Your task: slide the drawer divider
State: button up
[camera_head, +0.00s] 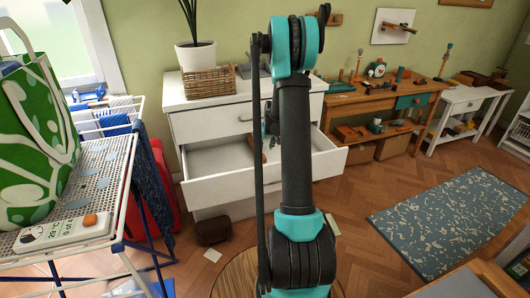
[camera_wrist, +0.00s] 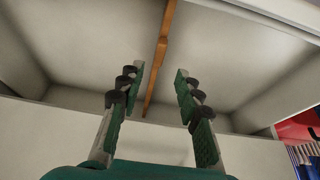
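The open white drawer (camera_head: 222,188) juts from the dresser, and its pale inside fills the wrist view (camera_wrist: 75,55). The drawer divider (camera_wrist: 162,45) is a thin orange-brown wooden strip running across the drawer. In the head view a small brown part of it (camera_head: 258,153) shows beside my arm. In the head view my arm hides most of the gripper.
A drying rack (camera_head: 110,175) with a green bag (camera_head: 35,130) stands left, beside a red suitcase (camera_head: 160,185). A wooden workbench (camera_head: 375,103) is right. A patterned rug (camera_head: 440,220) lies on the floor.

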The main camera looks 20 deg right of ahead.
jog(key=shift+v, duration=2)
jog(key=s+a+r, duration=0.3)
jog(key=s+a, duration=0.2)
jog(key=s, duration=0.4)
jog(key=s+a+r, duration=0.3)
jog(key=s+a, duration=0.2)
jog(key=s, duration=0.3)
jog(key=s+a+f, duration=0.1)
jog(key=s+a, duration=0.2)
jog(key=s, duration=0.7)
jog(key=s+a+f, duration=0.2)
jog(key=s+a, duration=0.1)
jog(key=s, duration=0.6)
jog(key=shift+s, duration=0.4)
